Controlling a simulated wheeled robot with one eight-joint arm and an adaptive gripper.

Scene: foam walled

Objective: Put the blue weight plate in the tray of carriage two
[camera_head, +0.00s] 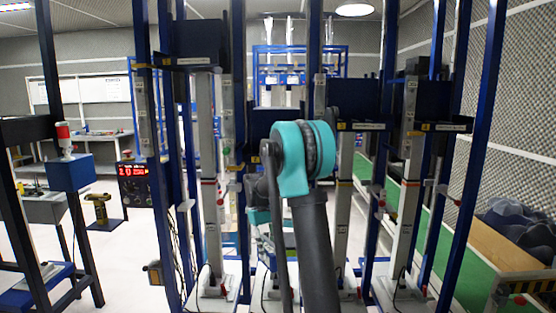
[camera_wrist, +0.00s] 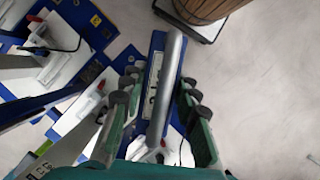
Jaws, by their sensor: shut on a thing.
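In the wrist view my gripper (camera_wrist: 158,92) has its two teal fingers with dark pads on either side of a long grey bar-like thing (camera_wrist: 166,85). Contact between pads and bar is hard to make out. In the head view my arm's teal joint and dark link hide the gripper. Several upright rigs bear dark blue box-like carriages, one at the left (camera_head: 200,42), one right of centre (camera_head: 366,98) and one at the right (camera_head: 445,104).
Blue posts stand close together ahead. A blue box (camera_head: 70,173) is on a frame at the left, near a red digital display (camera_head: 133,184). The wrist view shows blue-and-white bases, a wooden barrel (camera_wrist: 203,8) and clear floor at right.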

